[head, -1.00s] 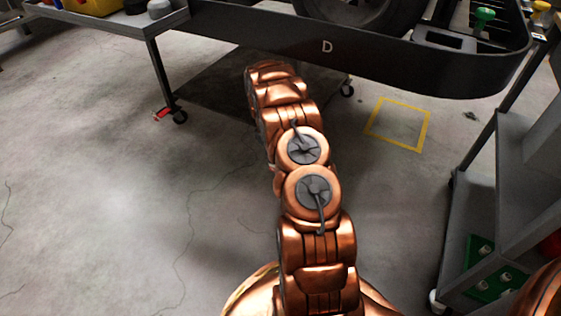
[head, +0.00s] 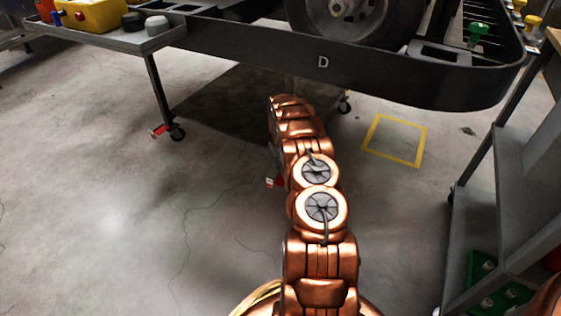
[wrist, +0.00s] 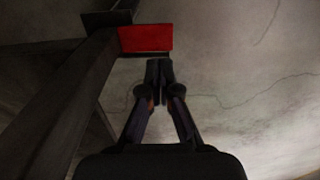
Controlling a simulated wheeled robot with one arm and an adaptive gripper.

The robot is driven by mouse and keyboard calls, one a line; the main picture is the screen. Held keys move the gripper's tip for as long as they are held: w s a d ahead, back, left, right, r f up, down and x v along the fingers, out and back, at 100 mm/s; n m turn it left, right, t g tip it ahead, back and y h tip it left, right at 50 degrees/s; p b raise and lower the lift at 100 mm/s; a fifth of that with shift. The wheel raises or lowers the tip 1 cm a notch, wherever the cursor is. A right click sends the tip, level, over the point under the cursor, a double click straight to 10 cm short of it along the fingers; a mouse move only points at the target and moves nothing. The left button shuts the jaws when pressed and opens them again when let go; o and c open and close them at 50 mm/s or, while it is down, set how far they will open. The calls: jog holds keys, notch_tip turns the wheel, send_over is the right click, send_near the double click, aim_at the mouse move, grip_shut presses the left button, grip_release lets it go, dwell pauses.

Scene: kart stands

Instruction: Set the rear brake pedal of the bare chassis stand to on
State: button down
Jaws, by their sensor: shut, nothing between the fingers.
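In the wrist view a flat red brake pedal (wrist: 146,38) sticks out to the right of a dark post (wrist: 65,105). My gripper (wrist: 159,65) is shut and empty, its tips just below the pedal's lower edge. I cannot tell whether they touch it. In the head view a red pedal (head: 272,182) with a white mark peeks out left of my arm, which hides the gripper. Another red pedal (head: 158,130) sits by a caster at the left leg. I cannot tell which is the wrist view's pedal, nor its setting.
A black frame (head: 400,80) marked D, with a wheel (head: 352,20) above it, spans the back. A grey tray (head: 115,38) holds a yellow box (head: 95,15). A grey shelf cart (head: 525,175) stands at right. Open floor lies left; a yellow square (head: 395,140) marks floor at right.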

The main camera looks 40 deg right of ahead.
aim_at(279, 183)
notch_tip(279, 183, down, 8)
jog(key=b, duration=0.3)
jog(key=shift+a+p, duration=0.1)
jog(key=shift+p, duration=0.2)
jog(key=shift+a+f+h+p, duration=0.1)
jog(key=shift+f+h+p, duration=0.25)
jog(key=shift+h+p, duration=0.5)
jog(key=shift+a+f+p, duration=0.15)
jog(key=shift+f+p, duration=0.2)
jog(key=shift+p, duration=0.55)
jog(key=shift+s+f+p, duration=0.1)
jog(key=shift+f+p, duration=0.3)
jog(key=shift+p, duration=0.15)
jog(key=shift+f+p, duration=0.5)
jog(key=shift+p, duration=0.05)
jog(key=shift+f, duration=0.2)
jog(key=shift+r, duration=0.1)
